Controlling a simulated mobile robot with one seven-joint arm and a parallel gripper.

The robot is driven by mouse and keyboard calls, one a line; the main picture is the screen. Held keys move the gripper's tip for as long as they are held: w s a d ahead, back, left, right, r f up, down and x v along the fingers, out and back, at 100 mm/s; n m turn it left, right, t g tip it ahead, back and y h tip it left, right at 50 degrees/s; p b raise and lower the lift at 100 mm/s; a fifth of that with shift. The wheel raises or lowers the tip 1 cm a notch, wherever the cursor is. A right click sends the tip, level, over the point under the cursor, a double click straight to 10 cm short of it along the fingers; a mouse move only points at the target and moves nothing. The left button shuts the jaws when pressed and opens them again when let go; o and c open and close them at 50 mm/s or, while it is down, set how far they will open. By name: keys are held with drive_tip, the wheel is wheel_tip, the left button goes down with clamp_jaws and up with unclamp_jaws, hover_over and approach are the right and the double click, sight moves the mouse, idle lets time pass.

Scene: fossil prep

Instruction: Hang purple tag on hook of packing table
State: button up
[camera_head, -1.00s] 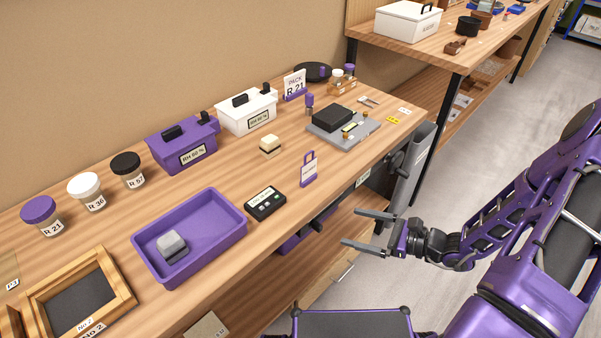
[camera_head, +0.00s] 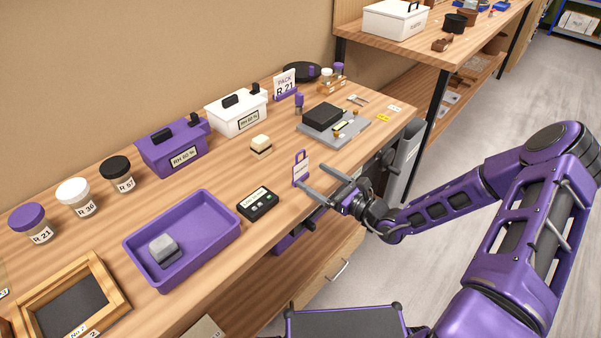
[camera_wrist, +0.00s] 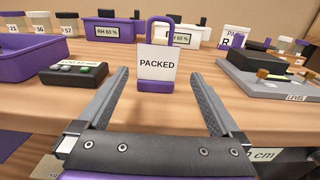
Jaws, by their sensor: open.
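The purple tag (camera_head: 301,168) stands upright near the front edge of the wooden workbench. In the wrist view the tag (camera_wrist: 157,66) shows a white card reading PACKED, a purple base and a purple loop on top. My gripper (camera_head: 310,179) is open, with its fingers reaching toward the tag from the front. In the wrist view my open gripper (camera_wrist: 157,82) has one finger on each side of the tag's base, with gaps on both sides; I cannot tell how far the tips reach past it. I cannot make out a hook on the far table (camera_head: 400,45).
A black meter (camera_head: 258,203) and a purple tray (camera_head: 183,245) with a grey block stand left of the tag. A grey plate with a black block (camera_head: 323,116) lies behind right. Purple (camera_head: 172,148) and white (camera_head: 236,112) boxes stand at the back. Floor (camera_head: 480,130) is clear on the right.

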sight(301, 168)
drive_tip(key=x, duration=0.5)
drive_tip(key=shift+w+a+r, duration=0.1)
drive_tip(key=shift+a+r, duration=0.2)
drive_tip(key=shift+a, duration=0.1)
drive_tip(key=c, duration=1.3)
drive_tip(key=shift+o, duration=0.2)
wheel_tip(301, 168, up, 10)
drive_tip(key=shift+p, duration=0.75)
drive_tip(key=o, duration=0.7)
clamp_jaws()
